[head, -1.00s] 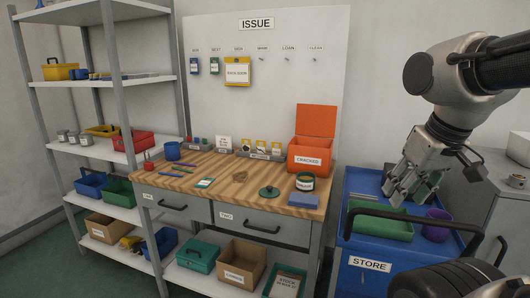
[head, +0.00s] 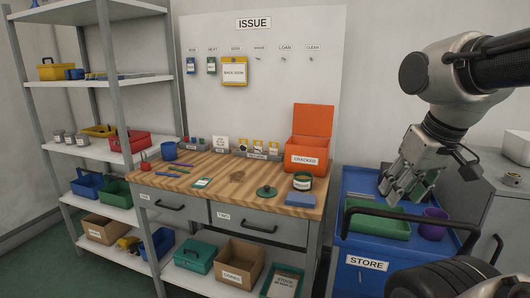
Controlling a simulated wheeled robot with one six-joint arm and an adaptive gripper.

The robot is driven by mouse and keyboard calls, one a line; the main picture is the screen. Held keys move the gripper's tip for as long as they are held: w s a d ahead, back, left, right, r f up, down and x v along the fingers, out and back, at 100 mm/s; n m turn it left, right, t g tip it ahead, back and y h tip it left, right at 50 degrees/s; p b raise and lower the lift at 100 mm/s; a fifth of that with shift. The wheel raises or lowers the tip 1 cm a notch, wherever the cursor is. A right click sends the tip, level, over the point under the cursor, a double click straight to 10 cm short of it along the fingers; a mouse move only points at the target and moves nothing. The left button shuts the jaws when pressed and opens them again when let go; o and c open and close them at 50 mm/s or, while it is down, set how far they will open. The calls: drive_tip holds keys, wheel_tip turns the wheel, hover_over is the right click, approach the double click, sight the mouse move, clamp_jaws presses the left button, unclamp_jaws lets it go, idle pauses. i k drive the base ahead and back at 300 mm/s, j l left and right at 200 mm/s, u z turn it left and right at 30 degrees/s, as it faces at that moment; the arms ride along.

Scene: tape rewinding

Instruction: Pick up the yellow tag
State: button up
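A yellow tag (head: 234,71) with a white label reading "BACK SOON" hangs on the upright ISSUE board (head: 298,95), below a row of small labels. My gripper (head: 403,196) is at the right, over the blue STORE unit, well away from the board. Its fingers look spread, with nothing seen between them.
The wooden bench (head: 232,182) stands below the board. It carries an open orange box (head: 308,155), a dark green lid (head: 266,192) and a labelled tin. The STORE unit (head: 365,262) holds a green tray (head: 378,222) and a purple cup (head: 434,223). Shelving stands at left.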

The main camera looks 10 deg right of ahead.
sight(257, 149)
drive_tip(key=i+j+z, duration=0.25)
drive_tip(key=i+j, duration=0.2)
drive_tip(key=j, duration=0.15)
drive_tip(key=i+j+z, duration=0.1)
drive_tip(key=j, duration=0.25)
drive_tip(key=i+j+z, duration=0.25)
drive_tip(key=i+j, duration=0.15)
drive_tip(key=j, duration=0.3)
drive_tip(key=i+j+z, duration=0.15)
drive_tip(key=j, duration=0.25)
drive_tip(key=i+j+z, duration=0.1)
drive_tip(key=j, duration=0.3)
drive_tip(key=i+j+z, duration=0.15)
drive_tip(key=j, duration=0.25)
